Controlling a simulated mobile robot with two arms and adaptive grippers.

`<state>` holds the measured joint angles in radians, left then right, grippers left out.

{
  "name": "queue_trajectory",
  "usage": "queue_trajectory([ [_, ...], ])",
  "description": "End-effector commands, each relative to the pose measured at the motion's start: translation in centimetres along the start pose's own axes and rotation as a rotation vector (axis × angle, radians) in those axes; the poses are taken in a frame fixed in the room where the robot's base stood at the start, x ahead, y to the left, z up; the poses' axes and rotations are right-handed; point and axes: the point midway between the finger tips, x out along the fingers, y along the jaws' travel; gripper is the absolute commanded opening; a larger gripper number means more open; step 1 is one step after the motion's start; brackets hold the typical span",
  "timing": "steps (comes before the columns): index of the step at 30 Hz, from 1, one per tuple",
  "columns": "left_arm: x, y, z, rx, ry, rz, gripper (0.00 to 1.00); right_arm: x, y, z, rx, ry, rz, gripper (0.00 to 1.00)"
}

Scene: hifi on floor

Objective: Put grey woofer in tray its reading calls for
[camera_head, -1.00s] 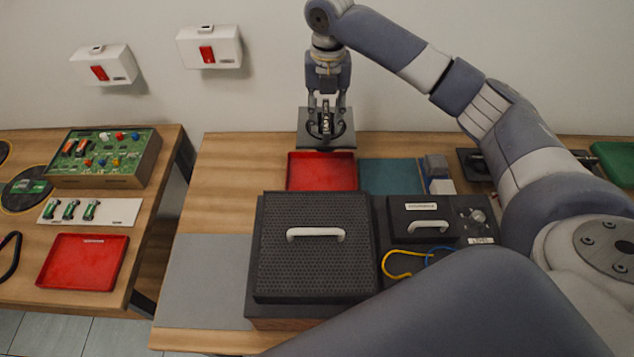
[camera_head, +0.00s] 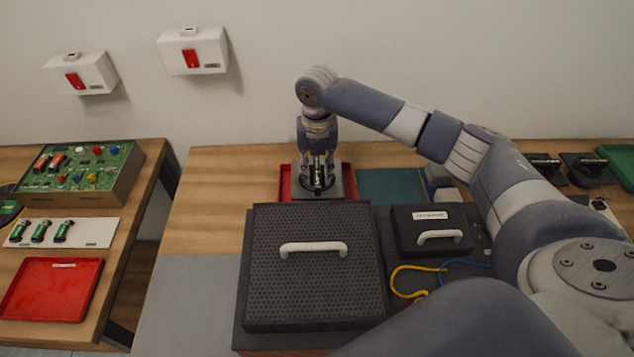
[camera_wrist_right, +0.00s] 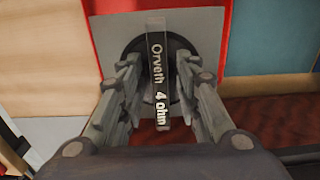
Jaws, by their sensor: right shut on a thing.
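My right gripper (camera_head: 317,188) is shut on the grey woofer (camera_head: 345,184), a square grey plate with a round black middle. In the wrist view, the grey woofer (camera_wrist_right: 205,42) has a dark bar between the fingers of my right gripper (camera_wrist_right: 162,112), reading "Orveth 4 ohm". The woofer is over the red tray (camera_head: 285,181) at the back of the middle table. I cannot tell whether it touches the tray. Another red tray (camera_head: 50,288) lies on the left table, and part of a green tray (camera_head: 620,160) shows at far right. My left gripper is out of view.
A black speaker box (camera_head: 310,265) with a white handle stands in front of the red tray. A smaller black box (camera_head: 432,225), a teal mat (camera_head: 390,185) and dark units (camera_head: 585,168) are to the right. A grey mat (camera_head: 185,300) is bare.

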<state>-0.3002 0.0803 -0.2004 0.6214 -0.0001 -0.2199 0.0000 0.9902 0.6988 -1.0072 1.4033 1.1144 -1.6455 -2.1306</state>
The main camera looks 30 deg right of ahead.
Motion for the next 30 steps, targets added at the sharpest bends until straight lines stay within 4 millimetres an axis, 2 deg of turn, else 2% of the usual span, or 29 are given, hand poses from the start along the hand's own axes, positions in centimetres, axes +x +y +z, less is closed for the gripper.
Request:
queue_trajectory([
  [10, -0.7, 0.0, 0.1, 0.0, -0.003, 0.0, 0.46, 4.2, 0.1, 0.0, 0.0, -0.001, 0.001, 0.0],
  [21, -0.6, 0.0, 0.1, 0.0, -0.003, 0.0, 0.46, 4.7, 0.1, 0.1, -0.001, -0.003, 0.002, 0.0],
  [22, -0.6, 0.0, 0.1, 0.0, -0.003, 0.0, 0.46, 5.0, 0.0, 0.0, -0.001, 0.0, -0.001, 0.33],
  [24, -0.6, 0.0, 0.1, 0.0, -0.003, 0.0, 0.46, 4.9, 0.0, 0.0, -0.001, 0.0, -0.001, 0.49],
  [30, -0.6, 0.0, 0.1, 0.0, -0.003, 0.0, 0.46, 4.9, 0.0, 0.0, -0.001, 0.0, -0.001, 0.51],
])
